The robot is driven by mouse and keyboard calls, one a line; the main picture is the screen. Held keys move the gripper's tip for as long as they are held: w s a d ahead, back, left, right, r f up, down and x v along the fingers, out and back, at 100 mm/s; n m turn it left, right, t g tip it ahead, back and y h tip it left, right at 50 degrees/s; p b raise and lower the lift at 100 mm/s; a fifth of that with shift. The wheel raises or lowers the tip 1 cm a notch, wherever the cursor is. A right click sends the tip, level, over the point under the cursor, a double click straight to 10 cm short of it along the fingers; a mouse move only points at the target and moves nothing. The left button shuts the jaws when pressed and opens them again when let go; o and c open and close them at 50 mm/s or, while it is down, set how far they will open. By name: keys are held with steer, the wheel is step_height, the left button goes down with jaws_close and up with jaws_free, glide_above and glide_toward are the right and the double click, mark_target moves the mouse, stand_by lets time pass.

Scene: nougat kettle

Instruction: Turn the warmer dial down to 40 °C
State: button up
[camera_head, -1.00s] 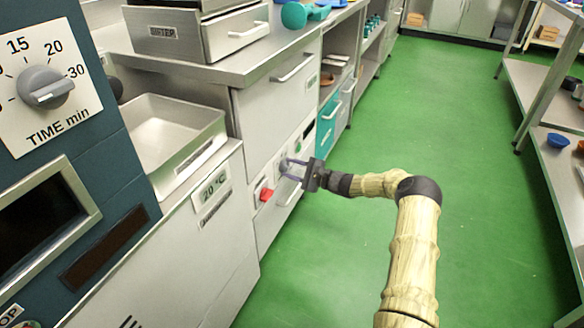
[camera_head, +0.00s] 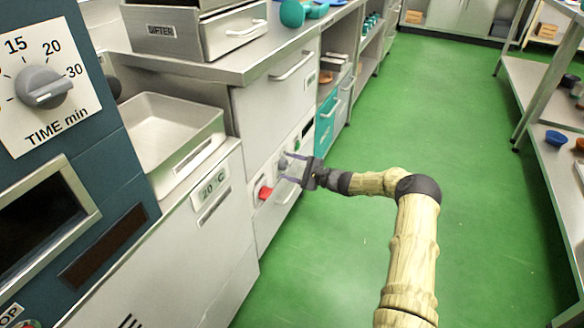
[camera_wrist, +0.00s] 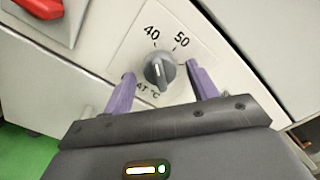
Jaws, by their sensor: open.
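The warmer dial (camera_wrist: 158,72) is a round grey knob with a raised ridge, on a pale panel marked 40 and 50, with "AT °C" partly visible below. Its light pointer mark faces roughly toward the upper numbers, near 40, but the exact setting is hard to read. My gripper (camera_wrist: 160,72) is open, its purple fingers on the left and right of the knob. I cannot tell whether they touch it. In the head view my gripper (camera_head: 283,167) is at the front panel of the grey cabinet, partly covering the dial.
A red switch (camera_head: 265,192) sits left of the dial; it also shows in the wrist view (camera_wrist: 42,8). A larger time dial (camera_head: 44,87) is at far left. The green floor (camera_head: 330,250) is clear.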

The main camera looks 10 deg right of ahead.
steer(key=p+v, duration=0.6)
steer(key=v, duration=1.1)
steer(key=shift+s+d, duration=0.15)
steer(key=shift+d, duration=0.05)
steer(key=shift+a+r, duration=0.1)
steer(key=s+a+r+n+g+h+p, duration=0.1)
steer(key=s+a+r+n+g+h, duration=0.15)
steer(key=s+a+n+g, duration=0.35)
steer(key=s+a+r+n+g+h+p, duration=0.1)
steer(key=s+a+r+g+h+p, duration=0.2)
steer(key=a, duration=0.4)
steer(key=s+a+r+n+t+h+p, duration=0.1)
steer(key=s+r+n+h, duration=0.35)
steer(key=s+r, duration=0.55)
steer(key=s+r+n+h+p, duration=0.2)
steer(key=s+r+n+h, duration=0.25)
steer(key=s+r, duration=0.5)
step_height(320, 180, up, 36)
steer(key=s+m+p, duration=0.1)
steer(key=p, duration=3.7)
steer(key=shift+s+r, duration=0.25)
steer(key=shift+s, duration=0.1)
